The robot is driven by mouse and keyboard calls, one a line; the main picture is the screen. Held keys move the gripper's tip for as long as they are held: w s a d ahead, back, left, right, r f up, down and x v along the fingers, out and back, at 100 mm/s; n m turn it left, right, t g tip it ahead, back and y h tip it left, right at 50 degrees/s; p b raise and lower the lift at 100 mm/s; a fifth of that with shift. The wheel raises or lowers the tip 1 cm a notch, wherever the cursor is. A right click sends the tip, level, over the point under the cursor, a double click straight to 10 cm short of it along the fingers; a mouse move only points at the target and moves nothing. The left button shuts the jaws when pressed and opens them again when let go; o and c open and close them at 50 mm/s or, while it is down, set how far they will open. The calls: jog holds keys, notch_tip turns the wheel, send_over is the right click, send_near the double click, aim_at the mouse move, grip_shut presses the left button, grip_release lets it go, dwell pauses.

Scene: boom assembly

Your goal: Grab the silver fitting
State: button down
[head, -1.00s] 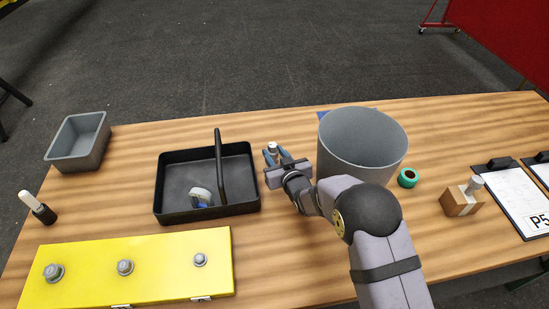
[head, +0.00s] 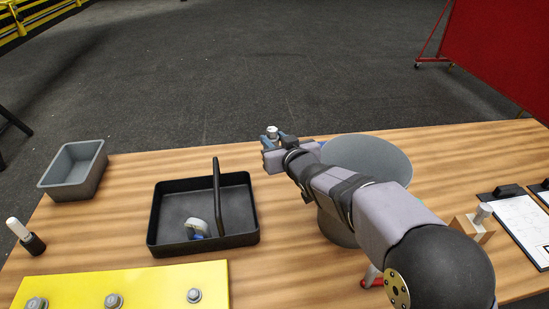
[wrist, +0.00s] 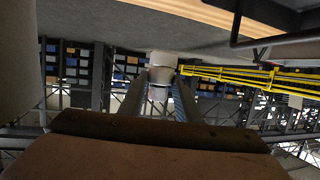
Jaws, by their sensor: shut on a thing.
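The silver fitting (head: 272,129) is at the end of my gripper (head: 271,137) in the head view, up in the air near the far edge of the table. My gripper is shut on it, with its light top standing out past the fingertips. In the wrist view the fitting (wrist: 161,65) sits between the two fingers (wrist: 158,92). Its lower part is partly hidden between them.
A grey bucket (head: 375,160) stands right, partly behind my arm. A black tray (head: 160,215) with a handle holds a white-and-blue item. A grey bin (head: 75,175), yellow plate with bolts (head: 150,285), wooden block (head: 470,228) and clipboard (head: 520,225) lie around.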

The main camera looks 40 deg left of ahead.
aim_at(274, 141)
notch_tip(274, 141, up, 10)
jog(key=p, duration=0.3)
jog(key=shift+f, duration=0.1)
dwell(0.6)
